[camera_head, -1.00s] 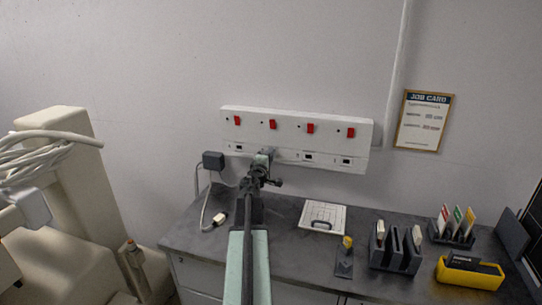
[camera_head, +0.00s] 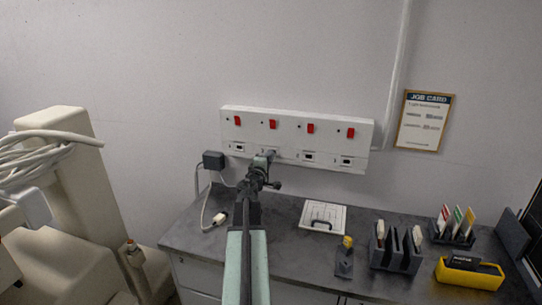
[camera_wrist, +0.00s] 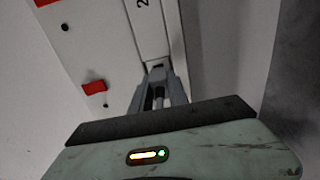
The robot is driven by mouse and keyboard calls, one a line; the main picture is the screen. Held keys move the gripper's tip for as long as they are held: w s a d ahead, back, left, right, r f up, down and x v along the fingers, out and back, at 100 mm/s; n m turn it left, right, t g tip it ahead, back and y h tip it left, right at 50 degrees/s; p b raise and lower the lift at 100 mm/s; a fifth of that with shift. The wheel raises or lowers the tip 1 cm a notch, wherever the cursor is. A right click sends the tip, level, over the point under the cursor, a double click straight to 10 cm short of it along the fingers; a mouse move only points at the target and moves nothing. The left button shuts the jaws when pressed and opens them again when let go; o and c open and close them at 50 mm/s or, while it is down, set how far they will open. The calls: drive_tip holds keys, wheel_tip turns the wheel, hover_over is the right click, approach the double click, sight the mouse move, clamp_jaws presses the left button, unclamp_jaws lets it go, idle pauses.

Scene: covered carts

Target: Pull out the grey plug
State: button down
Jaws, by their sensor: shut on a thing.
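The grey plug (camera_wrist: 155,66) shows in the wrist view as a small grey piece between my fingertips, at the panel strip marked 2. My gripper (camera_wrist: 158,80) is shut on it. In the head view my gripper (camera_head: 266,156) reaches the second socket from the left on the white wall panel (camera_head: 292,122). The gripper hides most of the plug there. I cannot tell whether its pins are fully in the socket.
A dark grey box (camera_head: 213,160) sits at the panel's left, with a cable beside it. A white connector (camera_head: 220,218) lies on the bench (camera_head: 290,245). A white tray (camera_head: 323,215), a dark rack (camera_head: 396,247) and a yellow holder (camera_head: 470,272) stand to the right.

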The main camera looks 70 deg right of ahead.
drive_tip(key=shift+s+a, duration=0.15)
drive_tip(key=shift+a, duration=1.9)
